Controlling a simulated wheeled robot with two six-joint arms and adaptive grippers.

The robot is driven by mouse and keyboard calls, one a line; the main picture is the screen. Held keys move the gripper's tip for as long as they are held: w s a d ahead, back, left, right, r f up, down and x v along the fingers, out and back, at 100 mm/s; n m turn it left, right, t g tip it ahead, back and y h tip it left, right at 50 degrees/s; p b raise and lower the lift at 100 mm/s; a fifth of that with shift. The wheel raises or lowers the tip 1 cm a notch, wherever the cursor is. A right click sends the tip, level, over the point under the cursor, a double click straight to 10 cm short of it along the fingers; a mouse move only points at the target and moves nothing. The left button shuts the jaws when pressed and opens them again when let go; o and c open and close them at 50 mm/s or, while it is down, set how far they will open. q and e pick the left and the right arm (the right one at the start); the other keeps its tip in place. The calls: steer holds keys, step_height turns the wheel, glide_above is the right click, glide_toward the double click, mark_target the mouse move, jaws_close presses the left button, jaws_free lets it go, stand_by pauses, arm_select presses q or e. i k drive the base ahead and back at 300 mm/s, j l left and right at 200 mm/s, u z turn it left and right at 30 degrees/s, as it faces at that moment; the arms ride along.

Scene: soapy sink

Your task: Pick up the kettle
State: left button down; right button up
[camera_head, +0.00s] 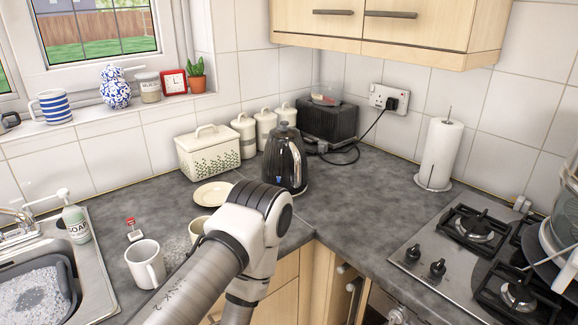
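The black glossy kettle (284,162) stands upright on the grey worktop in the corner area. It has a knob on its lid, and its lower front is close to my arm in the picture. One of my white arms comes in from the bottom left, bends in front of the kettle and goes back down out of the frame. Neither of my grippers shows. Nothing is seen holding the kettle.
A bread bin (208,152), canisters (265,129) and a toaster (327,121) stand behind the kettle. A plate (212,193) and mugs (145,264) are left of my arm. A paper towel roll (440,154) and hob (470,262) are right. Worktop right of the kettle is clear.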

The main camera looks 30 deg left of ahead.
mark_target(284, 161)
steer(key=u, duration=1.45)
steer(key=i+l+u, duration=0.1)
steer(key=l+u, duration=0.15)
steer(key=i+l+u, duration=0.1)
steer(key=l+u, duration=0.15)
steer(key=l, duration=0.1)
